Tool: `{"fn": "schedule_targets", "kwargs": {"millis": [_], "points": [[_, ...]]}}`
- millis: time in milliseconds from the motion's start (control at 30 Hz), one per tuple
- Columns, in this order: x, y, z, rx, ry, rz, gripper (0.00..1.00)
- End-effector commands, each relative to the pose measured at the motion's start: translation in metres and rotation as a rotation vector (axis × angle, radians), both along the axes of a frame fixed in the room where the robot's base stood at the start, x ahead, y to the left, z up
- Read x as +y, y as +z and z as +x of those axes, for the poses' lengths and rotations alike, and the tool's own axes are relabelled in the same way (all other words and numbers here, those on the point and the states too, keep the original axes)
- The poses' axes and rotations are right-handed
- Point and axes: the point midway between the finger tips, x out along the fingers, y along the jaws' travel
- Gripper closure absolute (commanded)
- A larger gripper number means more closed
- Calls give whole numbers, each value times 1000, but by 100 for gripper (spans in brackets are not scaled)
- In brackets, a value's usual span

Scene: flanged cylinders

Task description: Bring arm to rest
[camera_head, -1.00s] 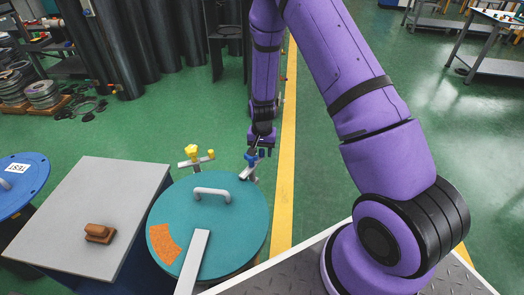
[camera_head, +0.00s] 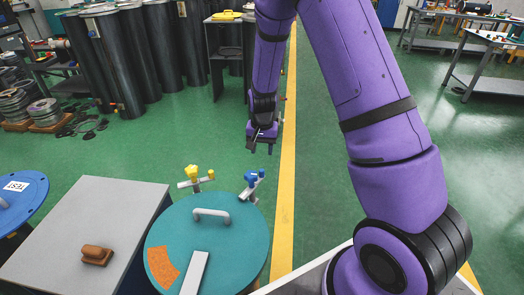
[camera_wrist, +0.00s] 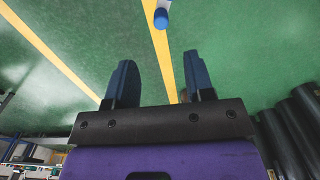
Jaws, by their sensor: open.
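My purple arm reaches out from the right in the head view. My gripper (camera_head: 260,148) hangs above the green floor beyond the teal round lid, apart from it. In the wrist view my gripper (camera_wrist: 161,82) shows two dark fingers spread apart with nothing between them. The teal lid (camera_head: 232,245) on a flanged cylinder has a grey handle (camera_head: 211,215), an orange patch and a pale bar. A blue-knobbed valve (camera_head: 251,183) stands at its far right edge, and a yellow-knobbed valve (camera_head: 194,177) at its far edge.
A grey table (camera_head: 85,225) with a brown block (camera_head: 97,254) stands left of the lid. A blue lid (camera_head: 22,196) is at far left. Dark cylinders (camera_head: 140,60) and a dark stand (camera_head: 225,60) are behind. Green floor is open around the yellow line (camera_head: 286,200).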

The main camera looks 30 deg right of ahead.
Motion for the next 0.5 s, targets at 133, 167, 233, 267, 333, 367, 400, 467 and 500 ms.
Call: {"fn": "schedule_targets", "kwargs": {"millis": [133,167,233,267,333,367,400,467,500], "points": [[0,0,0,0,0,0,51],[0,0,0,0,0,0,51],[0,0,0,0,0,0,51],[0,0,0,0,0,0,51],[0,0,0,-1,1,0,51],[0,2,0,-2,1,1,51],[1,5,0,-5,4,2,51],[1,13,-1,-12,11,5,51],[2,21,-2,-18,17,8,51]]}}
